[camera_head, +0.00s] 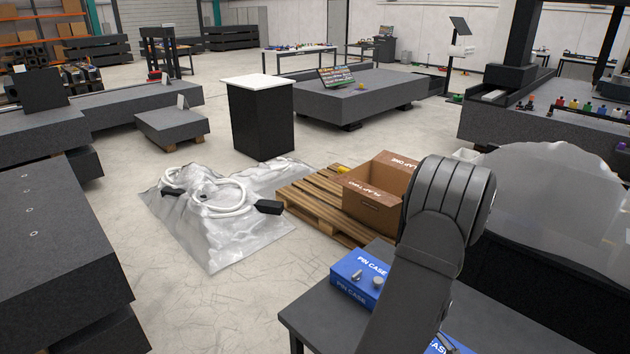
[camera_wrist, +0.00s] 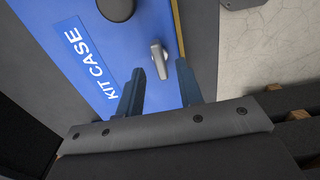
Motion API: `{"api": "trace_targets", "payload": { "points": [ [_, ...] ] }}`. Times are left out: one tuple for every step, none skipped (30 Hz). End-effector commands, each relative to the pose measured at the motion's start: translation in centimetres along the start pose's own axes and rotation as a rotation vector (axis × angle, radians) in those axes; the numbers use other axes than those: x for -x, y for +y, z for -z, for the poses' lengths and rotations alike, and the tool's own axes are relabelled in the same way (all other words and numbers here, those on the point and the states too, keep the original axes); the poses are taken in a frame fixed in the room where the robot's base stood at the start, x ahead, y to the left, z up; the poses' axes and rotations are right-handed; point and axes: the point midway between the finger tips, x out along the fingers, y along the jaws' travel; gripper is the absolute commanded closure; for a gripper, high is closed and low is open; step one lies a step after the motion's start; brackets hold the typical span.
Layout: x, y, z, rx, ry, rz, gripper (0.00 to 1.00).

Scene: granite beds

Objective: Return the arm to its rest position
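My arm (camera_head: 440,220) rises from the bottom of the head view and bends over at the right of the dark table (camera_head: 315,315). My gripper does not show in the head view. In the wrist view my gripper (camera_wrist: 160,68) has its two dark fingers apart, with no object visibly held between them. Beyond the fingers is the blue kit case (camera_wrist: 92,65) with a grey metal latch (camera_wrist: 158,60) and a dark round knob (camera_wrist: 116,8). I cannot tell how far the fingertips are from the case.
A blue pin case (camera_head: 357,278) with metal fittings lies on the table, left of my arm. Another blue case (camera_head: 450,345) is partly hidden by the arm. An open cardboard box (camera_head: 375,205) stands on a wooden pallet (camera_head: 310,205) behind. A black cabinet (camera_head: 262,122) stands further back.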

Motion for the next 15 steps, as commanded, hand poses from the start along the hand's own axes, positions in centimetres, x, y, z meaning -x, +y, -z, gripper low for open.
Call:
{"api": "trace_targets", "payload": {
  "points": [
    [-0.7, 0.0, 0.0, 0.000, 0.000, 0.001, 0.66],
    [-1.0, 0.0, 0.0, 0.000, 0.000, 0.002, 0.66],
    [-1.3, 0.0, 0.0, 0.000, 0.000, 0.002, 0.66],
    [-1.5, 0.0, 0.0, 0.000, 0.000, 0.001, 0.66],
    [-1.7, 0.0, 0.0, 0.000, 0.000, 0.000, 0.66],
    [-1.9, 0.0, 0.0, 0.000, 0.000, -0.001, 0.66],
    [-2.1, 0.0, 0.0, 0.000, 0.000, -0.001, 0.66],
    [-2.2, 0.0, 0.0, 0.000, 0.000, 0.000, 0.66],
    [-2.3, 0.0, 0.0, 0.000, 0.000, 0.000, 0.66],
    [-2.3, 0.0, 0.0, 0.000, 0.000, -0.001, 0.66],
    [-2.4, 0.0, 0.0, 0.000, 0.000, -0.001, 0.66],
    [-2.4, 0.0, 0.0, 0.000, 0.000, -0.001, 0.66],
    [-2.4, 0.0, 0.0, 0.000, 0.000, -0.001, 0.66],
    [-2.4, 0.0, 0.0, 0.000, 0.000, -0.001, 0.66],
    [-2.4, 0.0, 0.0, 0.000, 0.000, -0.001, 0.66]
  ]
}}
